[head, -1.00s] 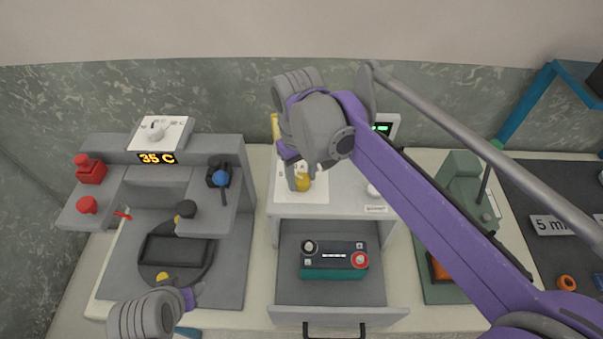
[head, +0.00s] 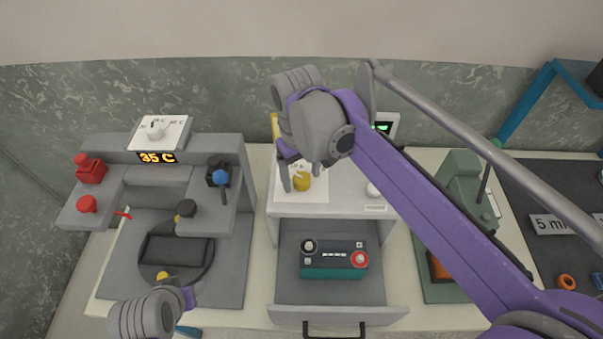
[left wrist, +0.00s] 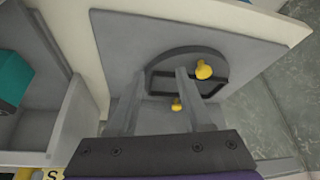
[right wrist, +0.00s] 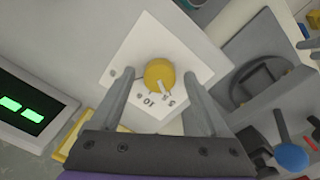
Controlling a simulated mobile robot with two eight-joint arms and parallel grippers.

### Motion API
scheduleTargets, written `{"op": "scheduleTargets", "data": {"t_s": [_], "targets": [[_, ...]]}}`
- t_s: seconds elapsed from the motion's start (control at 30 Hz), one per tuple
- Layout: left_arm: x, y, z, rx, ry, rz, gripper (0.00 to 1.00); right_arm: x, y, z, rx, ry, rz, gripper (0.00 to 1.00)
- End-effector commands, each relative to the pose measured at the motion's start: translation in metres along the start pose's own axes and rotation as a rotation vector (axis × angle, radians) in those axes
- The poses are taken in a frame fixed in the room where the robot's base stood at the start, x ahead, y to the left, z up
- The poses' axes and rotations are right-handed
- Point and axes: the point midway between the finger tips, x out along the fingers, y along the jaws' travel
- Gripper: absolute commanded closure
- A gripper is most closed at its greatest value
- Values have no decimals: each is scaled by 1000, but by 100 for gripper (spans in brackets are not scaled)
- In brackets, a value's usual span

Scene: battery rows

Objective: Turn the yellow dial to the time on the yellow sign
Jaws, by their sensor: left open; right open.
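The yellow dial (head: 301,182) sits on a white plate (head: 312,194) on top of the grey-white drawer unit. In the right wrist view the dial (right wrist: 159,75) has a pale pointer mark directed toward the printed scale, near the 5 side; a 10 also shows. My right gripper (right wrist: 158,88) is open, its fingers on either side of the dial; I cannot tell whether they touch it. In the head view this gripper (head: 298,174) is at the dial. My left gripper (left wrist: 155,82) is open and empty above the grey station. No readable yellow sign shows; a yellow strip (head: 275,128) stands behind my right wrist.
The open drawer (head: 290,290) holds a teal-black battery (head: 334,262). A 5 min plate (head: 553,224) lies at right. A green-lit display (head: 382,127) stands behind my right arm.

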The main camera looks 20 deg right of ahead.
Motion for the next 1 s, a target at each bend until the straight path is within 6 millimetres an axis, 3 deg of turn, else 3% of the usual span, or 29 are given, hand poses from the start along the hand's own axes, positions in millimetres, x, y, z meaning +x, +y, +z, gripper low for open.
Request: {"op": "scheduleTargets", "data": {"t_s": [0.17, 0.53, 0.7, 1.0], "targets": [[-2, 0, -2, 0, 1, 0, 50, -23, 0, 0, -1, 0, 0, 21], [-8, 0, -7, 0, 6, 0, 50, -92, 0, 0, -1, 0, 0, 21], [-8, 0, -8, 0, 6, 0, 50, -105, 0, 0, -1, 0, 0, 21], [-8, 0, -8, 0, 6, 0, 50, -106, 0, 0, -1, 0, 0, 21]]}}
